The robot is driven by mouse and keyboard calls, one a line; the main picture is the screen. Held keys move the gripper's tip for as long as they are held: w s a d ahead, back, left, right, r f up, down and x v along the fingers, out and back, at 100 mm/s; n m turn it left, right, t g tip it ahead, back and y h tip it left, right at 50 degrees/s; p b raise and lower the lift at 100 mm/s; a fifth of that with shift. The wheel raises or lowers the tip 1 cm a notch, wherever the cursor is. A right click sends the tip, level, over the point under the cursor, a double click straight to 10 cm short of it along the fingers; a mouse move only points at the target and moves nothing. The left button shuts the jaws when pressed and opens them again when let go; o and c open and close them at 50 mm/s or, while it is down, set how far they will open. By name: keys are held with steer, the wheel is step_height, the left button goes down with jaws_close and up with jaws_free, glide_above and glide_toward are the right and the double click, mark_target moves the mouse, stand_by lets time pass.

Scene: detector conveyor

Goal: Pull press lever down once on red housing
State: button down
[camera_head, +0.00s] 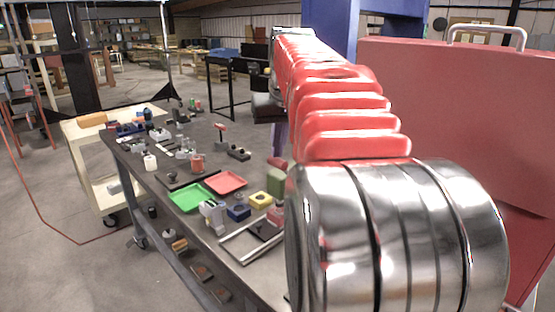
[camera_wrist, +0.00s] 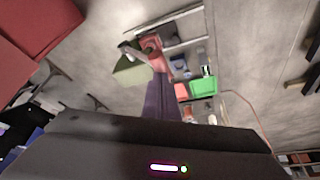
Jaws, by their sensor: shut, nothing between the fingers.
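The red housing (camera_wrist: 153,47) shows in the wrist view just beyond my fingertips, beside an olive-green block (camera_wrist: 131,71). A grey and black part (camera_wrist: 128,47) juts from its left side; I cannot tell if that is the press lever. In the head view, a red piece (camera_head: 276,214) that looks like the housing is partly hidden by my arm, near the olive block (camera_head: 276,181). My gripper (camera_wrist: 158,78) has dark purple fingers, shut and empty, pointing at the housing and block. In the head view it (camera_head: 279,147) hangs below the arm's far end. Contact cannot be told.
A red tray (camera_head: 225,174) and a green tray (camera_head: 177,198) lie on the grey table. A blue block (camera_head: 238,212), a yellow block (camera_head: 261,193) and a metal frame (camera_head: 243,258) are near the housing. Small parts crowd the table's far end. A cream cart (camera_head: 87,170) stands left.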

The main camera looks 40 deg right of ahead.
steer(key=shift+a+f, duration=0.6)
steer(key=shift+f, duration=0.05)
steer(key=shift+a+f, duration=0.1)
steer(key=shift+a, duration=0.05)
steer(key=shift+a+f, duration=0.55)
steer(key=shift+f, duration=0.15)
stand_by(0.4)
steer(key=shift+f, duration=0.15)
steer(key=shift+a+f, duration=0.55)
steer(key=shift+f, duration=0.3)
steer(key=shift+a+f, duration=0.25)
steer(key=shift+f, duration=0.2)
steer(key=shift+a+f, duration=0.2)
steer(key=shift+f, duration=0.25)
